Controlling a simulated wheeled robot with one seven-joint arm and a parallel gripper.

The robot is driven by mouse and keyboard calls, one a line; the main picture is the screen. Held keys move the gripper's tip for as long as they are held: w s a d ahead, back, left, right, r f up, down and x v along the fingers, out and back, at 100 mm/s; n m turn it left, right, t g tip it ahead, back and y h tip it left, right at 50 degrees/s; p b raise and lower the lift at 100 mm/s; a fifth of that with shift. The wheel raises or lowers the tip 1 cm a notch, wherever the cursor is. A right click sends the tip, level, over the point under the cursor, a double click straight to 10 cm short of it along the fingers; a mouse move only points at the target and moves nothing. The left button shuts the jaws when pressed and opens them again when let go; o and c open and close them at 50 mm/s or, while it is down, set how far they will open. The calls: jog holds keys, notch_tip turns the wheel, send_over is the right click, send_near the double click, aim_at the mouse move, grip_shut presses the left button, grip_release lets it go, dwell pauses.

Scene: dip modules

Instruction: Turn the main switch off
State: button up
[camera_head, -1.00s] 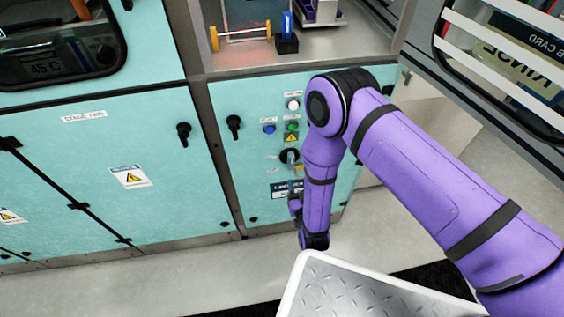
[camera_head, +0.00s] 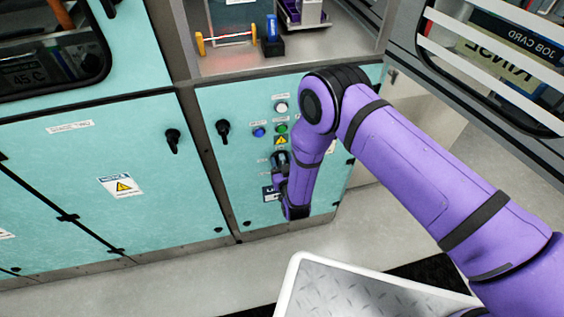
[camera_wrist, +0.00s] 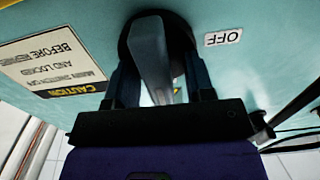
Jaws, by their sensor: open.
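The main switch (camera_wrist: 149,42) shows in the wrist view as a grey lever handle on a dark round base, on the teal panel. An OFF label (camera_wrist: 223,38), upside down in this view, is right beside the base. My gripper (camera_wrist: 160,82) is open, with one dark finger on each side of the handle. I cannot tell whether either finger touches it. In the head view my gripper (camera_head: 279,163) is at the panel below the buttons and hides most of the switch.
White (camera_head: 281,107), green (camera_head: 281,128) and blue (camera_head: 259,132) buttons sit above the switch. A black door handle (camera_head: 223,129) is to their left. A caution label (camera_wrist: 52,62) is left of the switch in the wrist view. A white-edged plate (camera_head: 345,290) lies below my arm.

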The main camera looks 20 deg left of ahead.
grip_shut()
jog(key=shift+n, duration=0.4)
jog(key=n, duration=0.3)
jog(key=shift+s+a+n, duration=0.15)
jog(key=shift+a+n, duration=0.1)
jog(key=shift+n, duration=0.15)
jog(key=n, duration=0.3)
jog(key=shift+s+a+f+n, duration=0.1)
jog(key=shift+f+n, duration=0.1)
jog(key=shift+n, duration=0.1)
jog(key=n, duration=0.5)
jog(key=shift+s+a+f, duration=0.1)
jog(key=shift+a+f, duration=0.05)
jog(key=shift+f, duration=0.05)
jog(key=n, duration=0.4)
jog(key=shift+f, duration=0.2)
jog(key=shift+n, duration=0.4)
